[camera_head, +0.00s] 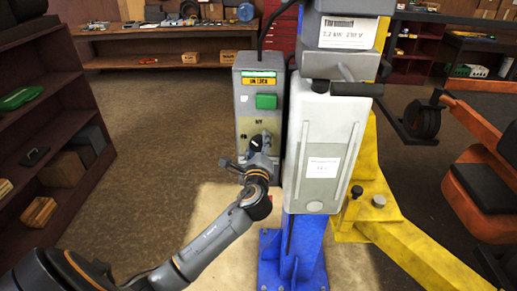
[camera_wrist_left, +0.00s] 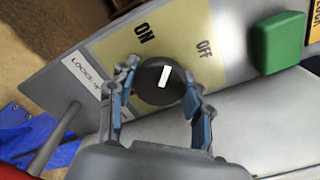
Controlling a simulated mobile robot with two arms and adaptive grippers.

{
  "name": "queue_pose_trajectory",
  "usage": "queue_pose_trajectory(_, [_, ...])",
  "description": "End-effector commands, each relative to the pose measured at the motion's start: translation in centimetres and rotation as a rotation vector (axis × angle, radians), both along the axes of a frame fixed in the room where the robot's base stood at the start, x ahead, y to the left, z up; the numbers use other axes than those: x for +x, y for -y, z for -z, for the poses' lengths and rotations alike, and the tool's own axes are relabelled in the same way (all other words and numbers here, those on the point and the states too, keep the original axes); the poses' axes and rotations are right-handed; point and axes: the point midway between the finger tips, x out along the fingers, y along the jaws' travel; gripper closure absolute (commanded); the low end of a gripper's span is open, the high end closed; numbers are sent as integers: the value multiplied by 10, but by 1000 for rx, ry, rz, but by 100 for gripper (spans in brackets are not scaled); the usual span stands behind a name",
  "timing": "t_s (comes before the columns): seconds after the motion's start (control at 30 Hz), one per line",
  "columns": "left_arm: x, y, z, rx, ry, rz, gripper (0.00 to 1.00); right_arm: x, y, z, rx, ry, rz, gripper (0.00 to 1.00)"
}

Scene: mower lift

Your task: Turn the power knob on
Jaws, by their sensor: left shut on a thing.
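The power knob (camera_wrist_left: 160,82) is a round black dial with a white pointer mark, on a yellow label with ON and OFF printed on it. In the left wrist view the white mark points up and slightly right, between the two words. My left gripper (camera_wrist_left: 158,92) has a finger on each side of the knob and is shut on it. In the head view my left gripper (camera_head: 258,152) is at the lower part of the grey control box (camera_head: 243,92) and partly hides the knob (camera_head: 257,141). My right gripper is not in view.
A green button (camera_head: 266,101) sits above the knob on the box. The blue lift post (camera_head: 308,245) and yellow lift arm (camera_head: 425,255) stand to the right. A dark shelf (camera_head: 85,95) is at left; open floor lies between.

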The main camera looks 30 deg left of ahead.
Motion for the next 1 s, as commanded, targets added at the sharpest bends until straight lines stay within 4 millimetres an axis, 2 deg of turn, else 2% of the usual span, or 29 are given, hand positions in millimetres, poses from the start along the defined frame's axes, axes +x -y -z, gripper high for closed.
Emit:
queue_pose_trajectory(0.5, [0, 0, 1, -407, 251, -2, 82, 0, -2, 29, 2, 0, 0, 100])
queue_pose_trajectory(1.0, [0, -1, 0, -625, 385, -1, 82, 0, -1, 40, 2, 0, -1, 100])
